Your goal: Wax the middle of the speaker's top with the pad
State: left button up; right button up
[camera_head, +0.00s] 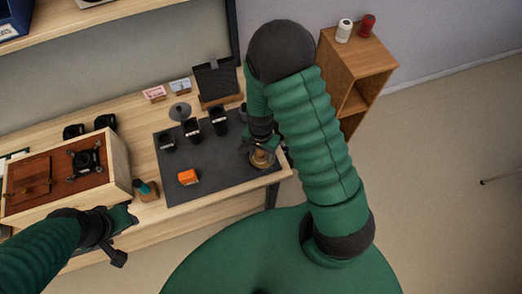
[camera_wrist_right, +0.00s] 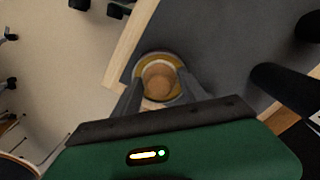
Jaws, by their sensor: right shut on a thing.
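The speaker (camera_head: 122,165) looks to be the pale wooden box lying at the left of the bench, its reddish-brown face up. A black four-armed part and a small wooden piece lie on that face. My right gripper (camera_head: 262,150) is shut on a round pad (camera_head: 262,160) with a wooden knob, at the dark mat's front right corner. In the right wrist view the pad (camera_wrist_right: 158,78) shows a yellow rim between the fingers; I cannot tell if it touches the mat. My left gripper (camera_head: 112,238) is in front of the speaker, with nothing visible in it; its opening is unclear.
A small wooden holder (camera_head: 147,190) stands between speaker and mat. A wooden shelf unit (camera_head: 350,60) with two spools stands at the right. A shelf (camera_head: 100,25) overhangs the back.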

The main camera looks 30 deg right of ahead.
notch_tip(320, 180, up, 7)
jog(key=p, duration=0.5)
jog(key=shift+w+f, duration=0.15)
jog(key=shift+f, duration=0.15)
